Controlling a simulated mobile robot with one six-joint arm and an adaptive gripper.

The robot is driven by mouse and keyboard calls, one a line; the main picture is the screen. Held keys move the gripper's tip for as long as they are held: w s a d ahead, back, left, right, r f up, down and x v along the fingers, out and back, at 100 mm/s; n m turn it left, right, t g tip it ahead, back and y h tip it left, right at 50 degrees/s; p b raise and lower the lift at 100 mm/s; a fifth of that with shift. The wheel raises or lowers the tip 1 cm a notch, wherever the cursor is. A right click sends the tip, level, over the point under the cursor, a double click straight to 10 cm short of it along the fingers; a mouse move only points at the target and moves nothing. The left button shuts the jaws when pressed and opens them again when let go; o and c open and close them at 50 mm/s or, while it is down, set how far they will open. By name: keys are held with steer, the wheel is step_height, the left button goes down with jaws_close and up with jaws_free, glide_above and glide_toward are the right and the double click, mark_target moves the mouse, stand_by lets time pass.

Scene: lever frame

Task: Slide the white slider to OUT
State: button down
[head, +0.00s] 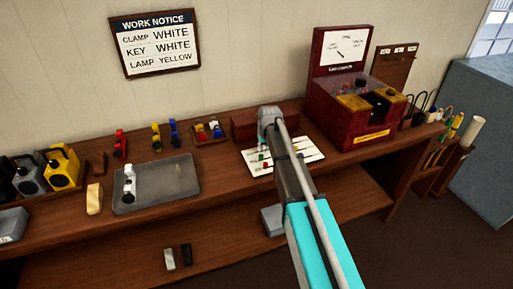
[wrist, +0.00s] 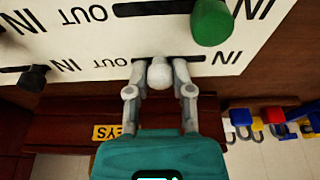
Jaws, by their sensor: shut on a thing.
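The white slider (wrist: 159,72) is a round white knob on a white panel (wrist: 75,40) with dark slots, seen close up in the wrist view. It stands near the middle of its slot, a little towards the OUT label (wrist: 117,62) at the left; the IN label (wrist: 226,57) is at the right end. My gripper (wrist: 160,78) has one finger on each side of the knob and is shut on it. In the head view the panel (head: 312,150) lies on the bench, partly hidden by my arm, which hides the white knob.
A green knob (wrist: 211,22) and a black knob (wrist: 33,78) sit on neighbouring slots. A wooden box with a yellow KEYS label (wrist: 113,132) is close to my gripper. A red machine (head: 345,115) stands right of the panel. A grey tray (head: 178,182) lies to the left.

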steer(key=shift+w+d, duration=0.2)
steer(key=shift+d, duration=0.5)
steer(key=c, duration=0.7)
jaws_free()
steer(key=p+v, duration=0.6)
steer(key=shift+w+f, duration=0.1)
steer(key=shift+f, duration=0.1)
